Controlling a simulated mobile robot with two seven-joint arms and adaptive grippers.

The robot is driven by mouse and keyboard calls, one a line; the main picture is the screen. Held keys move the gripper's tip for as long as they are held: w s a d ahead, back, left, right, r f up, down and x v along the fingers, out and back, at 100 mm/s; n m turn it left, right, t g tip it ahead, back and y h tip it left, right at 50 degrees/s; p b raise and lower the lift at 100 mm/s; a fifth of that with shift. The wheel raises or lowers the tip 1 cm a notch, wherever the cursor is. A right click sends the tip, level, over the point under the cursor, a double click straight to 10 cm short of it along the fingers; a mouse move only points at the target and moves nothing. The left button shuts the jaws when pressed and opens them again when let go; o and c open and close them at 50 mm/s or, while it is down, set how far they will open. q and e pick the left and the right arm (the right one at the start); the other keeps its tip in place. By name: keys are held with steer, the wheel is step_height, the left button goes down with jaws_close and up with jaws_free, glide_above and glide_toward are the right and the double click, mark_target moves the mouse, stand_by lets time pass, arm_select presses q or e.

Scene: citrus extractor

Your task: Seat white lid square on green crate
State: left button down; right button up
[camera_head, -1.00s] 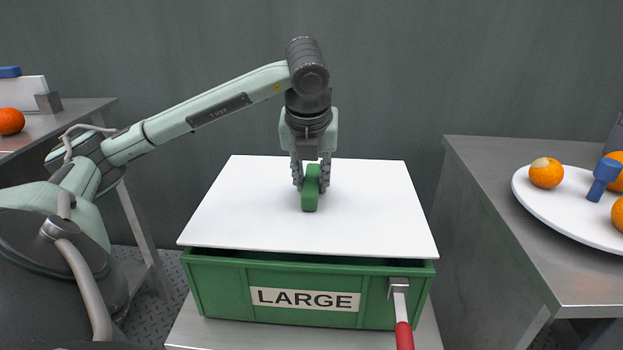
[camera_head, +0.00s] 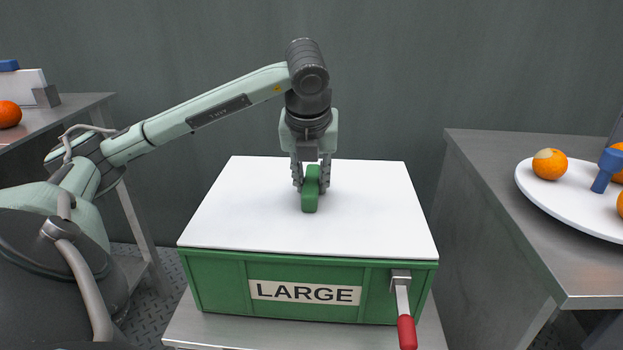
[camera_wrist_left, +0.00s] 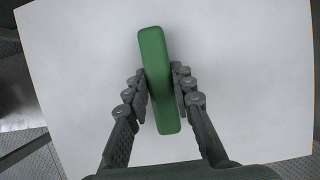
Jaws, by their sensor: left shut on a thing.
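The white lid (camera_head: 250,222) lies over the top of the green crate (camera_head: 222,285), which has a "LARGE" label on its front. In the head view the lid's front edge meets the crate's front rim, with no dark gap showing there. The back rim is hidden under the lid. My left gripper (camera_head: 311,184) points down and is shut on the lid's green handle (camera_head: 310,198). In the left wrist view the green handle (camera_wrist_left: 160,80) stands between the two fingers, with the white lid (camera_wrist_left: 80,70) behind it. My right gripper is not in view.
A red-handled lever (camera_head: 405,325) hangs at the crate's front right. The crate stands on a metal stand (camera_head: 250,335). A metal table (camera_head: 490,190) at the right bears a white plate (camera_head: 545,205) with oranges and a blue-handled thing (camera_head: 606,170). Another table (camera_head: 70,112) stands at the left.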

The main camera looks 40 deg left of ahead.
arm_select(q)
steer(key=shift+f, duration=0.15)
steer(key=c, duration=1.2)
jaws_free()
steer(key=v, duration=1.1)
steer(key=shift+w+r, duration=0.1)
steer(key=shift+r, duration=0.1)
steer(key=shift+s+d+r, duration=0.1)
steer(key=shift+s+r, duration=0.1)
steer(key=shift+r, duration=0.15)
